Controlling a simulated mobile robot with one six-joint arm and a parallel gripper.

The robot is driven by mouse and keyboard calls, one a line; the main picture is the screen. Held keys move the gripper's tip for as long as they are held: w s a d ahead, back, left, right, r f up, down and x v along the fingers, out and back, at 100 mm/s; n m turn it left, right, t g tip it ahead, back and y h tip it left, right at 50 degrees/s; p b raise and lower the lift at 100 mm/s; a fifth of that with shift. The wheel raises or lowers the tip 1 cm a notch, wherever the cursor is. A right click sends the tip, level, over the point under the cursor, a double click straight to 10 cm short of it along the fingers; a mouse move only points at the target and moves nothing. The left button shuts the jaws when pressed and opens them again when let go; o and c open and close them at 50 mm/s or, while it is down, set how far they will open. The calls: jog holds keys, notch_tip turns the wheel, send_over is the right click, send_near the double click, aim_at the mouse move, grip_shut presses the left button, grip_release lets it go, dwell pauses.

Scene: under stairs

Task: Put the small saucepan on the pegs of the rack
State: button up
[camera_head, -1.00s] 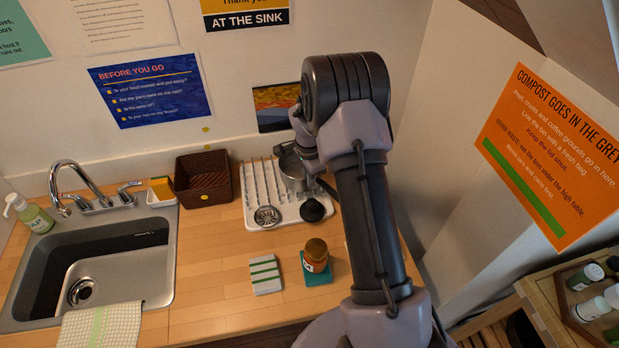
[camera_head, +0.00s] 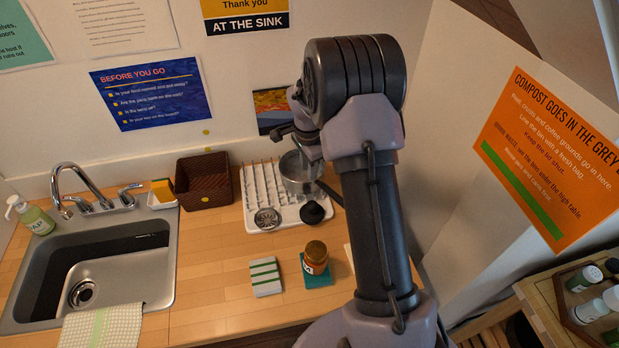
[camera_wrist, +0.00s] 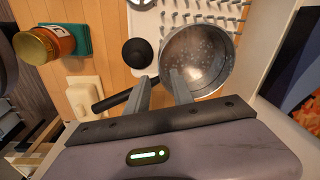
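The small grey metal saucepan (camera_head: 297,180) is at the right end of the white rack (camera_head: 250,208), mouth upward. Its contact with the pegs is hard to make out. In the wrist view the saucepan (camera_wrist: 205,58) shows its open mouth and a black handle (camera_wrist: 112,99) pointing lower left, partly behind a finger. My gripper (camera_wrist: 161,78) has its two fingers apart near where the handle meets the pan, with nothing visibly held. In the head view the gripper is above the pan, partly hidden by my arm. Several pegs (camera_wrist: 205,18) show beside the pan.
A round metal strainer (camera_head: 267,218) and a black domed item (camera_head: 312,212) are at the rack's front. A brown basket (camera_head: 204,184) stands left, beside the sink (camera_head: 95,270). The wall is close behind.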

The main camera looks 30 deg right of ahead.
jog(key=s+a+r+n+t, duration=0.1)
jog(key=s+a+r+n, duration=0.35)
jog(key=r, duration=0.65)
jog(key=s+a+r+n+t, duration=0.2)
jog(key=s+a+r, duration=0.45)
jog(key=r, duration=0.45)
jog(key=s+a+r+n+t+y, duration=0.1)
jog(key=s+a+n, duration=0.2)
jog(key=s+a, duration=0.2)
jog(key=s+a+r+n+t+y, duration=0.1)
jog(key=s+a+n, duration=0.3)
jog(key=s, duration=0.8)
jog(key=shift+s+a+r+y, duration=0.2)
jog(key=shift+a+y, duration=0.1)
jog(key=shift+a, duration=0.1)
notch_tip(320, 180, down, 22)
jog(key=b, duration=2.1)
jog(key=shift+r, duration=0.25)
